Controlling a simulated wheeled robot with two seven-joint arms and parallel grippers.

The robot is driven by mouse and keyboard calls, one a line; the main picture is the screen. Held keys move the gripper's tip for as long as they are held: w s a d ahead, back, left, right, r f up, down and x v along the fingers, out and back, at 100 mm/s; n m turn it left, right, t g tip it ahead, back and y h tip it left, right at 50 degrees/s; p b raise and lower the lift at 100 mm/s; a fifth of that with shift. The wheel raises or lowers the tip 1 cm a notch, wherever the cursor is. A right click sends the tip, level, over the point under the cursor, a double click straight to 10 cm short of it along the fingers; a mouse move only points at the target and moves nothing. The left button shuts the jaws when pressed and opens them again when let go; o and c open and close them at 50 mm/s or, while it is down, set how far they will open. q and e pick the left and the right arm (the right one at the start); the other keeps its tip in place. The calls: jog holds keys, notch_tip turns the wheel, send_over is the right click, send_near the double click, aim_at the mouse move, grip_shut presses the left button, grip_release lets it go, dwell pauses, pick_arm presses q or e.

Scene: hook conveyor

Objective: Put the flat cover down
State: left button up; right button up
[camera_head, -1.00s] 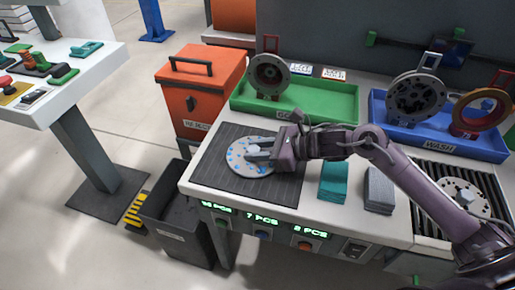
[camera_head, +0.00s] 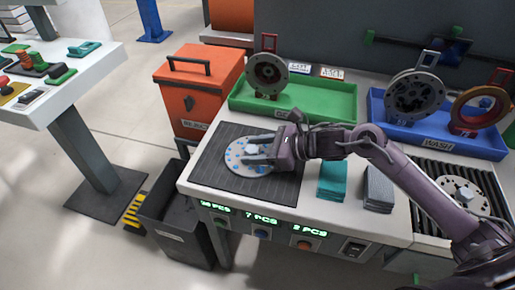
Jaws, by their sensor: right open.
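The flat cover (camera_head: 238,160) is a round grey disc with blue dots and a raised light hub. It lies flat on the dark ribbed mat (camera_head: 221,179) on the white workbench. My right gripper (camera_head: 256,153) is open over the cover, with its fingers spread around the hub. The gripper and wrist hide the cover's right part. I cannot tell whether the fingers touch the hub. My left gripper is not in view.
The green tray (camera_head: 318,109) with a round flange (camera_head: 255,77) stands behind the mat. The blue tray (camera_head: 455,143) holds round parts. Teal cloths (camera_head: 332,180) and grey cloths (camera_head: 378,187) lie right of the mat. A similar disc (camera_head: 459,192) sits on the rollers at right.

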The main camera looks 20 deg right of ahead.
jog(key=shift+v, duration=0.75)
jog(key=b+v, duration=0.1)
jog(key=v, duration=0.7)
jog(key=shift+s+d+r, duration=0.1)
jog(key=shift+s+d, duration=0.1)
jog(key=shift+s, duration=0.05)
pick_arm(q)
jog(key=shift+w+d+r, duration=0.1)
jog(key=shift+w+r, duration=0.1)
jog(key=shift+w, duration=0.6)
pick_arm(e)
jog(key=shift+v, duration=1)
